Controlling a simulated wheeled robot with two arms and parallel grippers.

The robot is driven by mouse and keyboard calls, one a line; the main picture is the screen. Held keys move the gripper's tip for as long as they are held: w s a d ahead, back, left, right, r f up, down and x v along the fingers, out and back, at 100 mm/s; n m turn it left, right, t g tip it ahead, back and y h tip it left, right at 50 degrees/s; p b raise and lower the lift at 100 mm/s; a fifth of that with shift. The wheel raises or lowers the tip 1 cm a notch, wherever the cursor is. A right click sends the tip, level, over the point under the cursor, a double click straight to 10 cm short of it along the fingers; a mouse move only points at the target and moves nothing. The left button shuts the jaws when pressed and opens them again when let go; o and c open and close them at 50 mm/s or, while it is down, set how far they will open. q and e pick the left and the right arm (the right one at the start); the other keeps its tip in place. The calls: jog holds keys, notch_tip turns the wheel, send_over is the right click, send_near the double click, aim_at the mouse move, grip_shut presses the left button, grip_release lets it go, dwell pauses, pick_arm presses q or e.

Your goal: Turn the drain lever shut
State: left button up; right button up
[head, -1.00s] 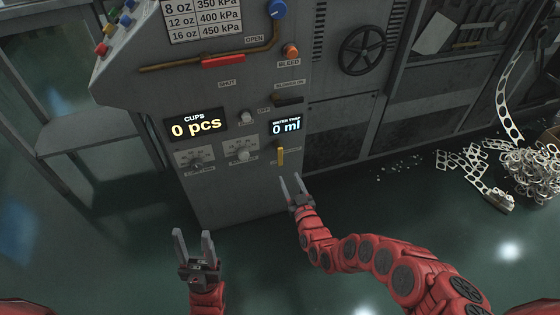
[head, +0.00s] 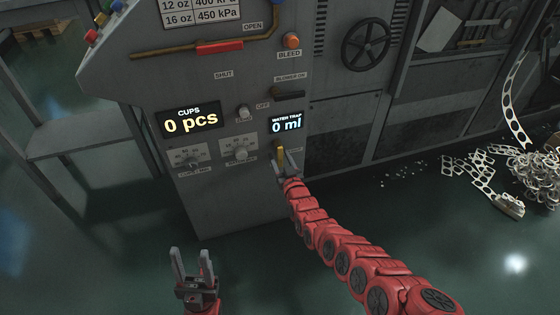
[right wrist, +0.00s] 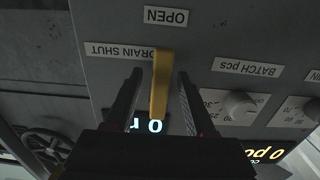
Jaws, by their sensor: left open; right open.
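The drain lever (head: 280,155) is a yellow bar on the lower front of the grey machine, below the water trap display. In the right wrist view the lever (right wrist: 161,82) stands lengthwise between my two dark fingers, with a gap on each side. The upside-down OPEN label (right wrist: 166,16) is beyond its far end, and the DRAIN SHUT label (right wrist: 120,52) is to its left. My right gripper (head: 282,163) is open around the lever, not closed on it. My left gripper (head: 191,258) is open and empty, low in front of the machine.
The water trap display (head: 286,123) reads 0 ml, and the cups display (head: 190,121) reads 0 pcs. Knobs (head: 241,154) sit left of the lever. A black handwheel (head: 366,44) is at upper right. White scrap (head: 530,170) lies on the floor at right.

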grip_shut()
jog(key=shift+f, duration=0.1)
dwell(1.2)
